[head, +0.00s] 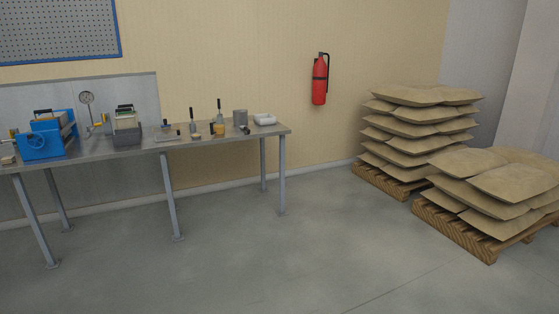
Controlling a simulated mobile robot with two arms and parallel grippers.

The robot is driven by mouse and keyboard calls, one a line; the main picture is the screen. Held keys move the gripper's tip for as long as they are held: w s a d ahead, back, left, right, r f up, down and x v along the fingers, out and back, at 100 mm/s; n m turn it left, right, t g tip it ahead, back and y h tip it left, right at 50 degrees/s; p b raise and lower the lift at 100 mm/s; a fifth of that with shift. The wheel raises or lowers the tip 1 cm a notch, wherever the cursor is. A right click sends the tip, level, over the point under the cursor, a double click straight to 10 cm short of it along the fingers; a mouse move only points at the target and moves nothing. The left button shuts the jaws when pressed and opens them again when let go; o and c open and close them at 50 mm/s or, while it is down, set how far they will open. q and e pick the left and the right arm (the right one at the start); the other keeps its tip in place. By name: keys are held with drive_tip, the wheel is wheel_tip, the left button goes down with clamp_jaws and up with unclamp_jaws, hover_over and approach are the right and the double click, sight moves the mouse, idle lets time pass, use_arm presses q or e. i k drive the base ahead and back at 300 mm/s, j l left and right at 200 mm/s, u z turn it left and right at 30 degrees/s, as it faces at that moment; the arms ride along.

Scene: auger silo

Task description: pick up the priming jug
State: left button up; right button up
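A workbench (180,143) with a grey top stands against the wall at the left in the head view. Several small items stand on it. A grey cylindrical vessel (240,117) stands upright near the bench's right end, and it may be the priming jug; it is too small to tell for sure. A small orange-yellow container (219,129) stands just left of it. A white rounded item (264,119) lies to its right. Neither of my grippers is in view.
Sacks on pallets (483,241) stand at the right. A red fire extinguisher (319,82) hangs on the wall. The floor (310,240) before the bench is clear.

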sight(218, 128)
drive_tip(key=i, duration=2.5)
